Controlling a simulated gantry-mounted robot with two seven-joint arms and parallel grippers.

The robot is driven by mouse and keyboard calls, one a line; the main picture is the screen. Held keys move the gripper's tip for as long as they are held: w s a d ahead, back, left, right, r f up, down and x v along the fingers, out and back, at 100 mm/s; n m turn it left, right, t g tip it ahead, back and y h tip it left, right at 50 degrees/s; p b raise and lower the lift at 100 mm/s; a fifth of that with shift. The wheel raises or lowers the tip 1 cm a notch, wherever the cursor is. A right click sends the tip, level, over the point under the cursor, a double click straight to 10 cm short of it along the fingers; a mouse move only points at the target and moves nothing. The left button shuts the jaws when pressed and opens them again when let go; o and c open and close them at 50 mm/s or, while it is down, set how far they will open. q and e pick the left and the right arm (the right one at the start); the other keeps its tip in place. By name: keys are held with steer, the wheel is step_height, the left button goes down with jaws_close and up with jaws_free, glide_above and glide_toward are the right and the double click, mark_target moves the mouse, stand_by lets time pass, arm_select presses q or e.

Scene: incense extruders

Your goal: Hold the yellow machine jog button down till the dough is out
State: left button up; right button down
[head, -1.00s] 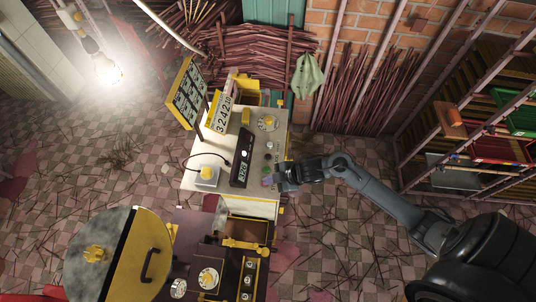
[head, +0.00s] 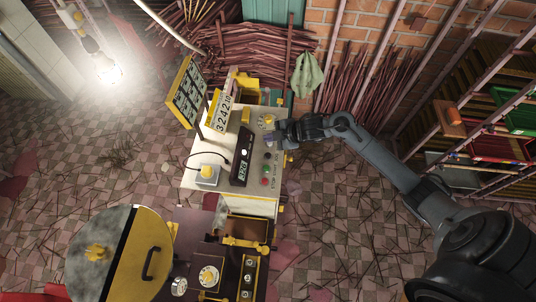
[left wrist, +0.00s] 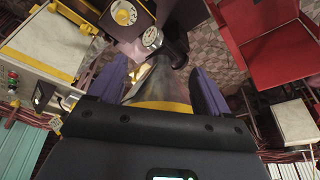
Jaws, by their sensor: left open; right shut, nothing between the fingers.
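The yellow and cream machine (head: 213,190) stands in the middle of the head view. Its top has a column of small buttons: a dark one (head: 268,156), a green one (head: 266,169) and a red one (head: 265,181). A yellow button (head: 207,171) sits on a small grey box to the left. I cannot read which is the jog button. My right gripper (head: 277,139) is shut and empty over the panel's right edge, above the dark button in the picture. My left gripper (left wrist: 160,88) is open, its purple fingers apart in the left wrist view. No dough can be made out.
A shelf rack (head: 440,125) with coloured trays is at the right. Bundles of sticks (head: 265,60) line the back wall. A red chair-like object (left wrist: 265,40) shows in the left wrist view.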

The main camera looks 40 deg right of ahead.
steer(key=shift+f, duration=0.1)
steer(key=b, duration=0.7)
glide_above(270, 156)
step_height(270, 156, down, 7)
steer(key=shift+r, duration=0.1)
steer(key=shift+f+b, duration=0.6)
steer(key=shift+f, duration=0.35)
stand_by(0.8)
steer(key=shift+f, duration=0.35)
stand_by(0.4)
